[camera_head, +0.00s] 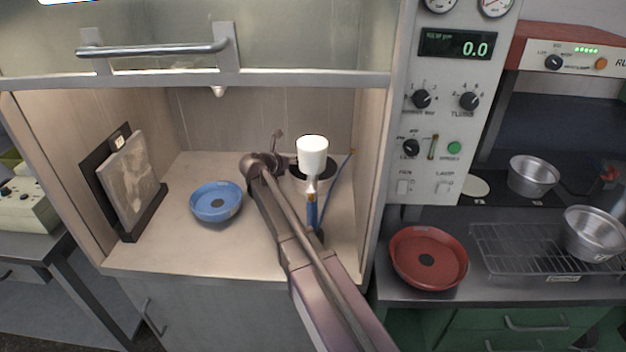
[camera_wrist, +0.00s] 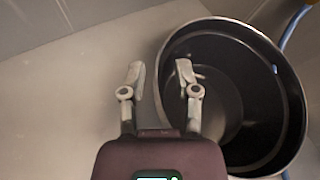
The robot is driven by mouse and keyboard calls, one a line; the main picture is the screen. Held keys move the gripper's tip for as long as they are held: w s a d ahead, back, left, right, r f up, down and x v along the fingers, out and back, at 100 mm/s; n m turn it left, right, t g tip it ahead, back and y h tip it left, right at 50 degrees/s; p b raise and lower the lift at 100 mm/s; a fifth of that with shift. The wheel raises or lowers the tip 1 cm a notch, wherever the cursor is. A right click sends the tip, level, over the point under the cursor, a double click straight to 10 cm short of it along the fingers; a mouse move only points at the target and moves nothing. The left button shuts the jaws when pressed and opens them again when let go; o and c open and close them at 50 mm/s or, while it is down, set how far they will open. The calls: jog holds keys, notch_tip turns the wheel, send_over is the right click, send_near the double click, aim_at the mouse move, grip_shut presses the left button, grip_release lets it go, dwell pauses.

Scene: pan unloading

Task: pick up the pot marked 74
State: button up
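A dark-lined round pot (camera_wrist: 235,95) fills the right of the wrist view; no number can be read on it. In the head view a dark-rimmed pot (camera_head: 296,179) stands at the back of the hood, partly hidden by a white cup-shaped object on a stem. My gripper (camera_wrist: 159,70) is open and empty in the wrist view. Its left finger shows outside the pot and its right finger over the interior, with the near rim between them. I cannot tell whether either finger touches. In the head view my arm hides part of the gripper area.
The white cup-shaped object (camera_head: 312,150) on its blue stem stands right of my arm. A blue dish (camera_head: 216,203) and a leaning slab (camera_head: 130,180) are at left. Outside the hood are a red dish (camera_head: 428,258), a wire rack (camera_head: 500,250) and metal pots (camera_head: 533,176), (camera_head: 592,234).

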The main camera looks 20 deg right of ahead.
grip_shut()
jog(key=shift+r, duration=0.1)
notch_tip(320, 180, up, 10)
jog(key=p, duration=1)
dwell(0.7)
